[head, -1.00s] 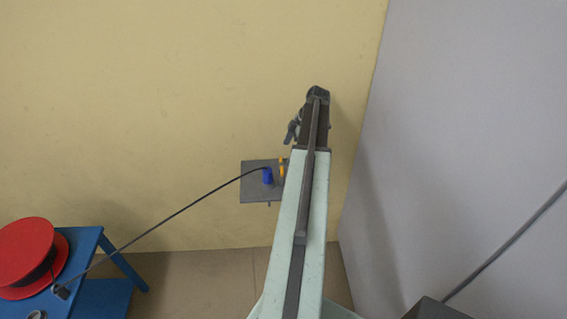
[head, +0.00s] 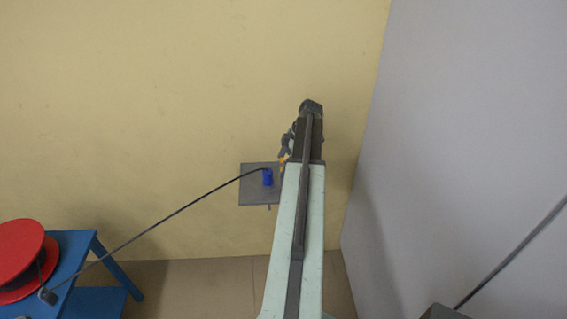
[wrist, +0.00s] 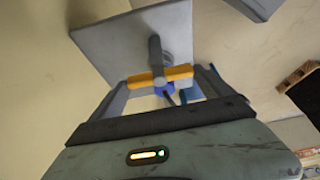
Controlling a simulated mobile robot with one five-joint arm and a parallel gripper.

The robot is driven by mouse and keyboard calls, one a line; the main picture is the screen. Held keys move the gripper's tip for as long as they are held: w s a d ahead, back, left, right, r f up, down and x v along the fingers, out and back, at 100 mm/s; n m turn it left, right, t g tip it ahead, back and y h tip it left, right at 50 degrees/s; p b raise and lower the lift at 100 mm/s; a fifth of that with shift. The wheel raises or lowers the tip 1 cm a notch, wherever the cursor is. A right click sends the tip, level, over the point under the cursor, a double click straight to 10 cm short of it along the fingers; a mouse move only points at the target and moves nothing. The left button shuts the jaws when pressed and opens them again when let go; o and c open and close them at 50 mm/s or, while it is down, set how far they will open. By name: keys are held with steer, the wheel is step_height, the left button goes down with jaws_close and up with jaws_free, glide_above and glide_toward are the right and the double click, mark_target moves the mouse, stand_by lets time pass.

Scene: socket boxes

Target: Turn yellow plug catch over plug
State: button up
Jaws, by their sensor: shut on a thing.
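The yellow plug catch (wrist: 160,76) is a bar on a grey post (wrist: 154,48) that stands out from a grey plate (wrist: 120,45). My gripper (wrist: 164,77) is shut on this catch, with one finger at each end. The blue plug (wrist: 166,90) shows just behind the catch, partly hidden by it. In the head view the plug (head: 267,178) sits upright at the grey plate (head: 254,196) with a dark cable at its top. There the catch (head: 283,160) is a small patch beside my gripper (head: 287,148), mostly hidden by my arm.
The cable (head: 165,222) runs down left from the plug to a red reel (head: 22,245) on a blue table (head: 75,242). The yellow wall (head: 150,90) is behind the plate and a grey wall (head: 460,130) stands at right. Floor shows between table and arm.

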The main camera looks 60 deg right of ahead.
steer(key=shift+a+m+t+h, duration=0.1)
steer(key=shift+m+t+h, duration=0.2)
steer(key=shift+m, duration=0.6)
steer(key=shift+a+m+t+h, duration=0.1)
steer(key=shift+m+h, duration=0.3)
steer(key=shift+m, duration=0.5)
steer(key=m+h, duration=0.1)
steer(key=m, duration=0.1)
steer(key=m+h, duration=0.1)
steer(key=m, duration=0.2)
steer(key=shift+a, duration=0.15)
steer(key=m+h, duration=0.1)
steer(key=m, duration=0.4)
steer(key=shift+a+g+h, duration=0.1)
steer(key=shift+g+h, duration=0.2)
steer(key=shift+h, duration=0.1)
steer(key=shift+w+m+g+h, duration=0.1)
steer(key=shift+m+g+h, duration=0.2)
steer(key=shift+m, duration=0.75)
steer(key=shift+w+m+g+h, duration=0.1)
steer(key=shift+m+g+h, duration=0.15)
steer(key=shift+m, duration=0.8)
steer(key=shift+s, duration=0.1)
steer(key=o, duration=1.1)
